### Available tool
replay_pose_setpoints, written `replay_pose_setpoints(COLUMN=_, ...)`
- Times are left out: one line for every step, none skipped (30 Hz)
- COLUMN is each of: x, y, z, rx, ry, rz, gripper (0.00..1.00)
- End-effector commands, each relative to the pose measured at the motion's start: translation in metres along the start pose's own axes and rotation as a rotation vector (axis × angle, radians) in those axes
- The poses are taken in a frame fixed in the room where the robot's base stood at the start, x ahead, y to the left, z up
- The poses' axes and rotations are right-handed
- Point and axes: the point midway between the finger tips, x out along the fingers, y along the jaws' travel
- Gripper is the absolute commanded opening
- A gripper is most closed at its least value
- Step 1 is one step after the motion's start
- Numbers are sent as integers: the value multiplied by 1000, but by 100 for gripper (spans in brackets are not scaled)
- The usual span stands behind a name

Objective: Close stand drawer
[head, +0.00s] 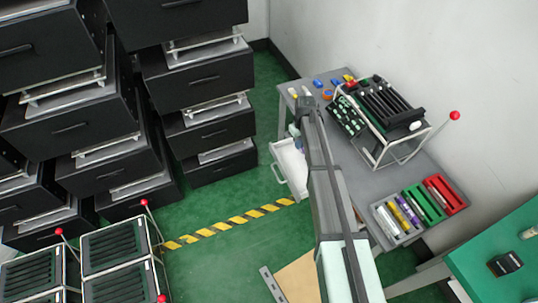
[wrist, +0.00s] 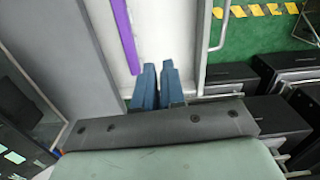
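The white stand drawer (head: 291,168) is pulled out to the left from under the grey stand's top (head: 365,183) in the head view. Its loop handle (head: 278,173) is on the outer front. In the wrist view the white drawer (wrist: 185,40) lies under my gripper, with the handle (wrist: 224,25) to the right. My gripper (wrist: 158,66) has its two blue fingers close together with nothing seen between them. It is over the drawer, on the stand side of the handle; contact is unclear. In the head view my arm hides part of the drawer and stand.
A purple strip (wrist: 123,35) lies by the drawer's stand side. The stand holds a rack with a red-knobbed lever (head: 454,115) and coloured trays (head: 424,203). Black drawer cabinets (head: 195,75) stand left. Green floor with a striped line (head: 235,220) is clear before the drawer.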

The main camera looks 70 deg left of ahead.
Motion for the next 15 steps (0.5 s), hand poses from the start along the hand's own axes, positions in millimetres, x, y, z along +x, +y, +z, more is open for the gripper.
replay_pose_setpoints(x=8, y=-28, z=-9, rx=-34, ry=-9, rz=-4, gripper=4)
replay_pose_setpoints(x=14, y=-43, z=-13, rx=-53, ry=-15, rz=-6, gripper=1)
replay_pose_setpoints(x=22, y=-63, z=-19, rx=-78, ry=-24, rz=-10, gripper=0)
replay_pose_setpoints(x=28, y=-78, z=-23, rx=-96, ry=-31, rz=-12, gripper=0)
replay_pose_setpoints(x=35, y=-93, z=-27, rx=-115, ry=-37, rz=-14, gripper=0)
replay_pose_setpoints(x=44, y=-113, z=-32, rx=-139, ry=-47, rz=-17, gripper=0)
replay_pose_setpoints(x=51, y=-128, z=-36, rx=-157, ry=-55, rz=-20, gripper=0)
replay_pose_setpoints(x=59, y=-143, z=-40, rx=-176, ry=-63, rz=-22, gripper=0)
replay_pose_setpoints(x=69, y=-162, z=-44, rx=-200, ry=-73, rz=-24, gripper=0)
replay_pose_setpoints(x=77, y=-177, z=-48, rx=-218, ry=-82, rz=-26, gripper=0)
replay_pose_setpoints(x=85, y=-192, z=-51, rx=-238, ry=-92, rz=-25, gripper=0)
replay_pose_setpoints(x=96, y=-209, z=-54, rx=-264, ry=-106, rz=-18, gripper=0)
replay_pose_setpoints(x=105, y=-222, z=-57, rx=-284, ry=-117, rz=-9, gripper=0)
replay_pose_setpoints(x=114, y=-234, z=-59, rx=-306, ry=-131, rz=4, gripper=0)
replay_pose_setpoints(x=125, y=-248, z=-62, rx=-335, ry=-149, rz=25, gripper=0)
